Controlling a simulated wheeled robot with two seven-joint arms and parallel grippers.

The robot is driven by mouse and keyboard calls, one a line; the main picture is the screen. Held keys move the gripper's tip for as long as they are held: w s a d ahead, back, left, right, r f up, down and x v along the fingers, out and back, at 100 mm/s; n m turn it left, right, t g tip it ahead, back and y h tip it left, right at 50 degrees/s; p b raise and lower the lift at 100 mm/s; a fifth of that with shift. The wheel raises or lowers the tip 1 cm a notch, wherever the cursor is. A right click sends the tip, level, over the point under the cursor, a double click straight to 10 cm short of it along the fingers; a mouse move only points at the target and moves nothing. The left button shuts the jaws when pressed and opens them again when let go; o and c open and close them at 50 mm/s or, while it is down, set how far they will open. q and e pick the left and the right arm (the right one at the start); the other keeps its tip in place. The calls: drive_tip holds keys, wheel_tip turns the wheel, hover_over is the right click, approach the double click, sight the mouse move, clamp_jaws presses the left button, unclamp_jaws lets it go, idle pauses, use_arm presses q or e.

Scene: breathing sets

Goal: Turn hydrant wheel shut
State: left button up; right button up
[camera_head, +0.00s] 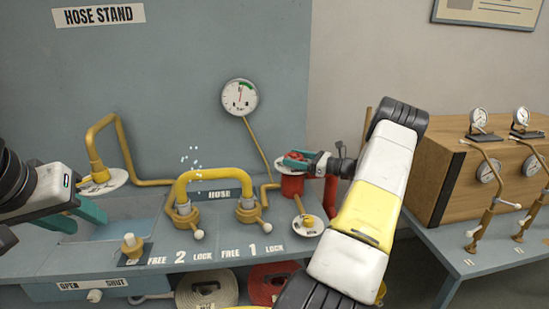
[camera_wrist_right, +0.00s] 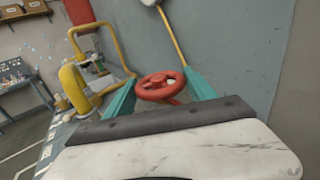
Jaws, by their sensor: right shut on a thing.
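The red hydrant wheel (camera_head: 297,157) sits on top of the red hydrant (camera_head: 291,186) at the back of the hose stand. In the right wrist view the wheel (camera_wrist_right: 160,86) lies between the two teal fingers of my right gripper (camera_wrist_right: 161,80). The right gripper (camera_head: 296,160) is shut on the wheel; the arm partly covers that area in the head view. My left gripper (camera_head: 77,216) is open and empty over the basin at the left, away from the hydrant.
A yellow hose (camera_head: 215,174) arches between two couplings, with droplets above it. A gauge (camera_head: 239,97) stands on a slanted yellow pipe. A wooden cabinet (camera_head: 470,185) with gauges stands on the right table.

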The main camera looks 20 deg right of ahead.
drive_tip(key=m+t+h, duration=0.1)
drive_tip(key=m+h, duration=0.1)
drive_tip(key=m+t+h, duration=0.1)
drive_tip(key=m+h, duration=0.1)
drive_tip(key=h, duration=0.1)
drive_tip(key=m+t+h, duration=0.1)
drive_tip(key=t+h, duration=0.1)
drive_tip(key=h, duration=0.1)
drive_tip(key=shift+s+a+m, duration=0.1)
drive_tip(key=shift+a+m, duration=0.15)
drive_tip(key=shift+m, duration=0.15)
drive_tip(key=m+h, duration=0.1)
drive_tip(key=h, duration=0.1)
drive_tip(key=m+h, duration=0.2)
drive_tip(key=h, duration=0.1)
drive_tip(key=shift+m+t+h, duration=0.3)
drive_tip(key=shift+m+h, duration=0.6)
drive_tip(key=shift+h, duration=0.3)
drive_tip(key=o, duration=1.4)
